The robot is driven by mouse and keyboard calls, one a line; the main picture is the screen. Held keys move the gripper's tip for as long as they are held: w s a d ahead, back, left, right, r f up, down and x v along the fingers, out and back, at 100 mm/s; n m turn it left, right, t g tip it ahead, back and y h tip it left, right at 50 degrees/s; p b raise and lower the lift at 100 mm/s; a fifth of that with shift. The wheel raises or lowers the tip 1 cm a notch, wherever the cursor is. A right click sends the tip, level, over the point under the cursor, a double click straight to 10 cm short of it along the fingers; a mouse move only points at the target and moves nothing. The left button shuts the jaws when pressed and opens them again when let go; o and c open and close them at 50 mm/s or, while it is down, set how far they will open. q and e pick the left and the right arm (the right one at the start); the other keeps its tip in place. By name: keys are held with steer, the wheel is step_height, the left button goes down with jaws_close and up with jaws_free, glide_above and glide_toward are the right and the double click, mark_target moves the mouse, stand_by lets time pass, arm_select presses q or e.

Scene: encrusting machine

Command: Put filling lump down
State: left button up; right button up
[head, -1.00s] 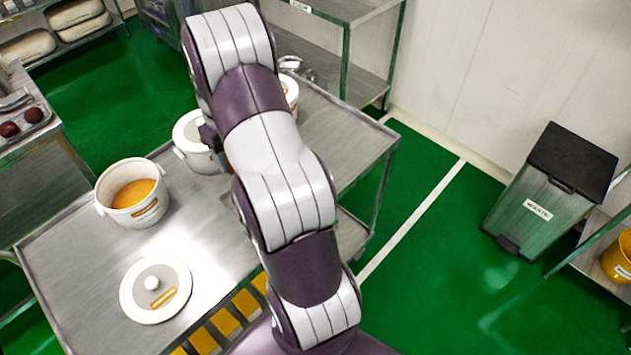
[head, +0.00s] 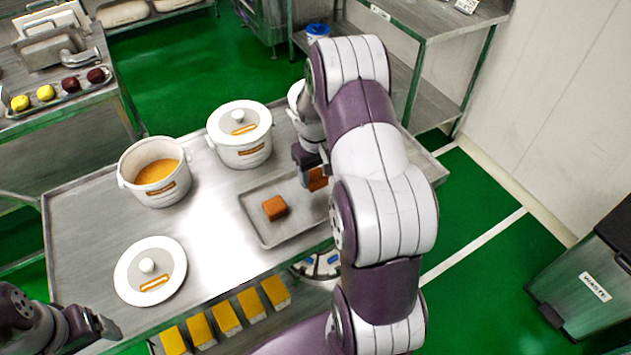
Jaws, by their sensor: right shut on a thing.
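My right gripper (head: 312,168) is shut on an orange-brown filling lump (head: 317,180) over the right part of a shallow metal tray (head: 262,231). My arm hides part of that lump and the tray's right side, so I cannot tell whether the lump touches the tray. A second brown filling lump (head: 275,208) lies on the tray, left of the gripper. My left gripper (head: 98,325) is at the bottom left, low in the picture; its fingers are too small and dark to show their opening.
On the steel table (head: 90,215) stand an open pot (head: 155,192) with orange filling, a lidded pot (head: 240,150) and a loose lid (head: 150,290). Another pot is partly behind my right arm. A waste bin (head: 580,285) is at the far right.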

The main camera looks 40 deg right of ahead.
mark_target(315, 185)
steer(key=shift+f, duration=2)
steer(key=shift+a+f, duration=0.1)
steer(key=o, duration=1.1)
steer(key=shift+c, duration=0.2)
step_height(315, 185, up, 12)
steer(key=shift+f+b, duration=0.1)
steer(key=shift+b, duration=0.3)
steer(key=s+a, duration=0.6)
steer(key=a, duration=0.2)
steer(key=s+a+r+n+t, duration=0.1)
steer(key=s+a, duration=0.5)
steer(key=a, duration=0.3)
steer(key=shift+s+a+n, duration=0.2)
steer(key=shift+n, duration=0.1)
steer(key=shift+r, duration=0.1)
